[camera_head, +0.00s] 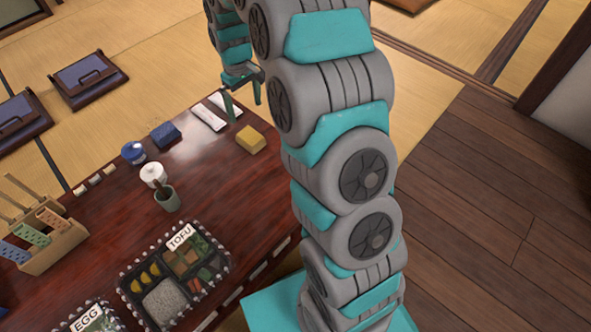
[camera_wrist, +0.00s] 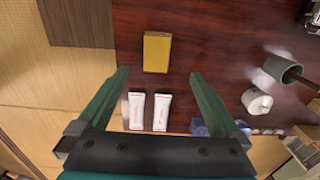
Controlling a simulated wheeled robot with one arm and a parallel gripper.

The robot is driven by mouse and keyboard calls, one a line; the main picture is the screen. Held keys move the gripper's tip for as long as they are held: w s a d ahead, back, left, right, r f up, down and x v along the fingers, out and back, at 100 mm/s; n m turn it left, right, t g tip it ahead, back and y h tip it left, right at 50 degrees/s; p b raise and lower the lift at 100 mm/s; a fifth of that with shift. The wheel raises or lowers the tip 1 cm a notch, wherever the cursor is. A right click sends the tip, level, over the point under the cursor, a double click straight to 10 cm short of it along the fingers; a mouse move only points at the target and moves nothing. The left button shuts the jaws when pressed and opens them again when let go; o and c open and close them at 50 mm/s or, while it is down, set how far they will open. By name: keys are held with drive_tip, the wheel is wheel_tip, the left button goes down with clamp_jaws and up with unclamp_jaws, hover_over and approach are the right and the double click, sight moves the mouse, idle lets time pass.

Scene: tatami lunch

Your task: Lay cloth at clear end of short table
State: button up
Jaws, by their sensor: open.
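The dark red table (camera_head: 225,172) runs from the lower left to the upper middle of the head view. A yellow folded block (camera_head: 250,139), cloth or sponge, lies flat near its far right corner; it also shows in the wrist view (camera_wrist: 157,52). A dark blue folded piece (camera_head: 165,134) lies near the far edge; I cannot tell which is the cloth. My gripper (camera_head: 243,98) is open and empty above the table's far end. In the wrist view (camera_wrist: 158,74), the yellow block is just ahead of and between the fingertips.
Two white printed packets (camera_head: 209,117) lie beside the yellow block. A blue-topped jar (camera_head: 133,152), white pot (camera_head: 152,175) and grey-green cup (camera_head: 167,197) stand mid-table. Lunch boxes marked TOFU (camera_head: 180,238) and EGG (camera_head: 88,318) and a wooden rack (camera_head: 45,245) fill the near end.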

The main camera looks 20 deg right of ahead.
drive_tip(key=s+r+m, duration=0.1)
drive_tip(key=s+r, duration=0.4)
drive_tip(key=s, duration=0.5)
drive_tip(key=s+r+m, duration=0.1)
drive_tip(key=s+r, duration=0.4)
drive_tip(key=s, duration=0.5)
drive_tip(key=s+m+g, duration=0.1)
drive_tip(key=s+m, duration=0.1)
drive_tip(key=s, duration=1.7)
drive_tip(key=shift+s+r+g, duration=0.15)
drive_tip(key=shift+s+g, duration=0.1)
drive_tip(key=shift+g, duration=0.15)
